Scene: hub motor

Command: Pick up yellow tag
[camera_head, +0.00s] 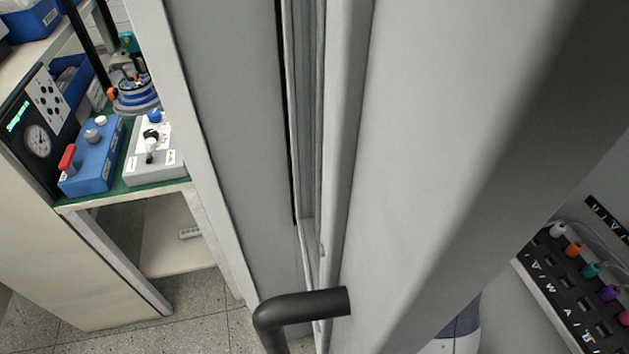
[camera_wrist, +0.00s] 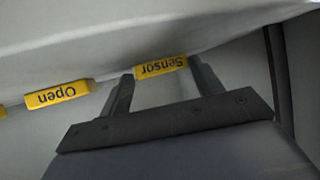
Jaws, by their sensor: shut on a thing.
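A yellow tag (camera_wrist: 153,68) reading "Sensor", upside down in the picture, sits between the two dark fingers of my gripper (camera_wrist: 161,71) in the wrist view. My gripper is shut on this tag at its two ends. The tag lies against or very close to the lower edge of a pale grey surface (camera_wrist: 120,30); I cannot tell whether it touches. A second yellow tag (camera_wrist: 58,94) reading "Open" is to the left, outside the fingers. Neither the tags nor my gripper can be made out in the head view.
A large grey panel (camera_head: 430,130) fills the middle of the head view, with a black bent handle (camera_head: 300,305) low down. At left, a bench carries a blue box (camera_head: 95,160) and a grey box (camera_head: 155,165). At right is a black socket panel (camera_head: 570,285) with coloured plugs.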

